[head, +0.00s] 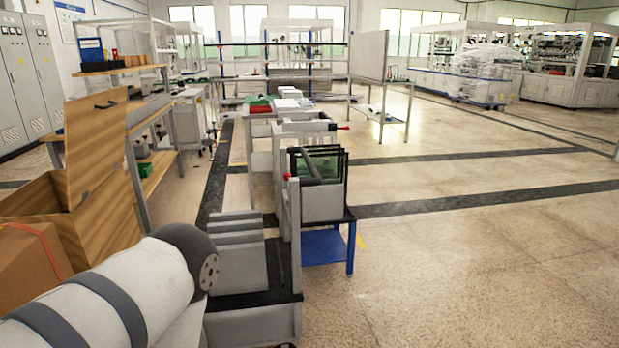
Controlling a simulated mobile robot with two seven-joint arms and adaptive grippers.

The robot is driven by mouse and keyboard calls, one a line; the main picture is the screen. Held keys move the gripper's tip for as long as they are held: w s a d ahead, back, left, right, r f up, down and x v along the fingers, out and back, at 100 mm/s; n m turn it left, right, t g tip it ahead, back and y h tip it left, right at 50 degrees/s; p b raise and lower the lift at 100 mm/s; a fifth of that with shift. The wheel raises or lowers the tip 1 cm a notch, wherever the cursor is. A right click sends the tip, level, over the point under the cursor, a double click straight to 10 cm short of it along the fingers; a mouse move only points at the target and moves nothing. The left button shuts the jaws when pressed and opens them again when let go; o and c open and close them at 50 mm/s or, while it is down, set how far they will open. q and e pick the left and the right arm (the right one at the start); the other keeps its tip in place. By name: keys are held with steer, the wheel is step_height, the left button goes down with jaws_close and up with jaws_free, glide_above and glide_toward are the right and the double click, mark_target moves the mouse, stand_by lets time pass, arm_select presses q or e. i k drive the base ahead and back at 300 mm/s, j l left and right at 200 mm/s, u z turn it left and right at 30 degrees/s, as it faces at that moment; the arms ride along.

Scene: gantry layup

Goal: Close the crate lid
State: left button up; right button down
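A wooden crate (112,222) stands at the left edge, partly cut off and partly covered by a cardboard box in front of it. Its wooden lid (93,155) is open. The lid stands up steeply from the crate as a tall panel. A dark handle (106,104) sits near the lid's top. The crate's inside is mostly hidden. Neither of my grippers shows in the head view, so their place relative to the lid and whether they hold anything cannot be seen.
A cardboard box (28,268) with a red strap stands before the crate. A banded white cylinder, possibly my arm, fills the lower left. Grey trolleys (250,309) stand in the middle; a wooden workbench (160,178) is behind the crate. The right floor is open.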

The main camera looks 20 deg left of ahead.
mark_target(94, 125)
steer(key=i+j+u, duration=0.3)
steer(key=u, duration=0.15)
steer(key=i+j+u, duration=0.1)
steer(key=i+u, duration=0.7)
steer(key=u, duration=0.15)
steer(key=i+u, duration=0.45)
steer(key=i+j, duration=0.15)
steer(key=i, duration=0.3)
steer(key=i+j+u, duration=0.1)
steer(key=i, duration=0.3)
steer(key=i+j, duration=0.2)
steer(key=i, duration=0.25)
